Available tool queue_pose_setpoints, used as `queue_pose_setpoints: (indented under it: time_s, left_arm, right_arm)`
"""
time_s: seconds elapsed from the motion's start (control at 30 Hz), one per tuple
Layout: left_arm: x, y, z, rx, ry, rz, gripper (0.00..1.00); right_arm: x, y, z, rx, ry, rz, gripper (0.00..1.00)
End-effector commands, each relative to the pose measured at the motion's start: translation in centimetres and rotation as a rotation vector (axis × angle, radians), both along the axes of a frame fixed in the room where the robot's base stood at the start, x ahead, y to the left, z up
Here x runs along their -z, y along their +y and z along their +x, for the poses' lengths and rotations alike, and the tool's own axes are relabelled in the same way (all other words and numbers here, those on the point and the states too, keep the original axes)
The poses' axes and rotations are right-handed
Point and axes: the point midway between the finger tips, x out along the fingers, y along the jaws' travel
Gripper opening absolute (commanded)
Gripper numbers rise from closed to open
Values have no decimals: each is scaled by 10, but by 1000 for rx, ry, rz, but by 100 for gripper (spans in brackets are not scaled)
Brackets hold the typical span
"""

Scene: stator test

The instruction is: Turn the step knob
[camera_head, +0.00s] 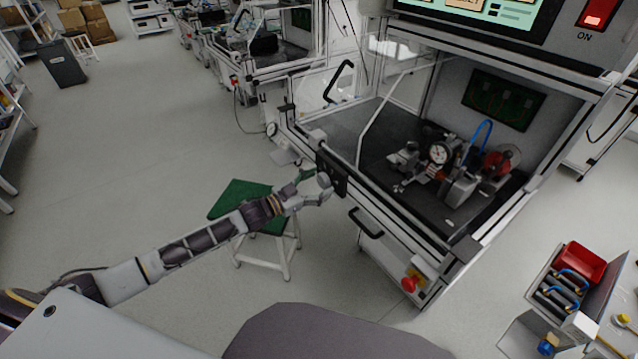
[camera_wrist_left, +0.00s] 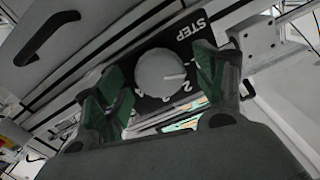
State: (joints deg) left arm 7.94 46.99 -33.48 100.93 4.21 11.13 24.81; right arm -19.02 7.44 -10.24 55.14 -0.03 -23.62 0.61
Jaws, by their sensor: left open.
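The step knob (camera_wrist_left: 158,73) is a round light grey dial with a short dark pointer line towards the right of the picture. It sits on a black panel (camera_wrist_left: 185,42) printed "STEP", with white digits around the dial that are partly hidden. In the head view the black panel (camera_head: 333,172) is on the front left of the test bench, with the pale knob (camera_head: 323,180) on its face. My left gripper (camera_head: 312,188) is open right at the knob. In the left wrist view its green-padded fingers (camera_wrist_left: 160,80) stand either side of the knob, apparently with gaps. My right gripper is out of view.
The test bench (camera_head: 400,225) holds a fixture with a dial gauge (camera_head: 438,153). A red emergency button (camera_head: 408,284) is low on its front. A green-topped stool (camera_head: 235,197) stands beneath my left forearm. Open floor lies left.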

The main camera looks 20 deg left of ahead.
Motion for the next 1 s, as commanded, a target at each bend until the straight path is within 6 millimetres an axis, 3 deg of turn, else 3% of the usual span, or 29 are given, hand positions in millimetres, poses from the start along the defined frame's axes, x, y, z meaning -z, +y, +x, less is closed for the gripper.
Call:
queue_pose_setpoints:
  time_s: [0.47,0.83,1.0]
  left_arm:
    - [0,-3,4,0,0,0,71]
    - [0,-3,4,0,1,-1,25]
    - [0,-3,3,0,-3,4,25]
  right_arm:
    - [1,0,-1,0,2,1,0]
    - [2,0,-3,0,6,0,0]
    - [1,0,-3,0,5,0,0]
